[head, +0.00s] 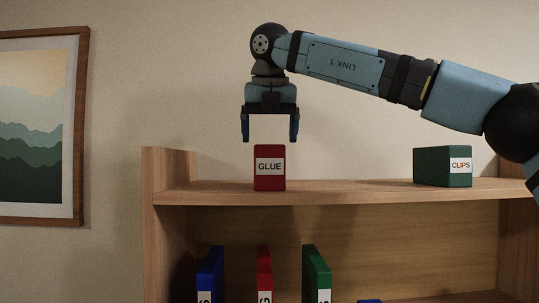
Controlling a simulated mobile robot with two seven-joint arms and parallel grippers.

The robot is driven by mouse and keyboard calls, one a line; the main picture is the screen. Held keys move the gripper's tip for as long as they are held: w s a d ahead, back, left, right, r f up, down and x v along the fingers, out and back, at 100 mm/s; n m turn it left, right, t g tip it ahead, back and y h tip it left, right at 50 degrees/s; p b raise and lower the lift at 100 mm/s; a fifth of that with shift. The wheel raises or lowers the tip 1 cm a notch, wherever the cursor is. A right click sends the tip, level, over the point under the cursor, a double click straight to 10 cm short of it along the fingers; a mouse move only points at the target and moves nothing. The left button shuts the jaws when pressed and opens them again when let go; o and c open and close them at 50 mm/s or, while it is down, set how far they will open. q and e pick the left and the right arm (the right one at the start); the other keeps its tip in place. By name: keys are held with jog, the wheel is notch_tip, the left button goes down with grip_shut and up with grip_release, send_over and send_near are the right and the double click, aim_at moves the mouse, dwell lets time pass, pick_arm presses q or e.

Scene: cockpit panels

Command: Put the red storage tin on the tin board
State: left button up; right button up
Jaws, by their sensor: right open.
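The red storage tin (269,182), with a white label reading GLUE, stands upright on the top shelf board (345,192) of a wooden shelf unit. My right gripper (270,138) hangs straight above this tin, fingers pointing down. Its fingers are open and empty, apart from the tin, with the tips a little above its top. Another red tin (264,270) stands on a lower level, partly cut off by the bottom edge of the view. I cannot tell which surface is the tin board. My left gripper is not in view.
A green tin (432,167) labelled CLIPS stands at the right of the top board. A blue tin (211,272) and a green tin (317,270) flank the lower red one. A framed picture (82,130) hangs at left. The top board is clear between its tins.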

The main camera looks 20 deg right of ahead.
jog(key=v, duration=0.6)
jog(key=shift+s+a+r+b, duration=0.2)
jog(key=shift+s+b, duration=0.05)
jog(key=shift+b, duration=0.1)
jog(key=shift+s+r, duration=0.15)
jog(key=shift+r, duration=0.35)
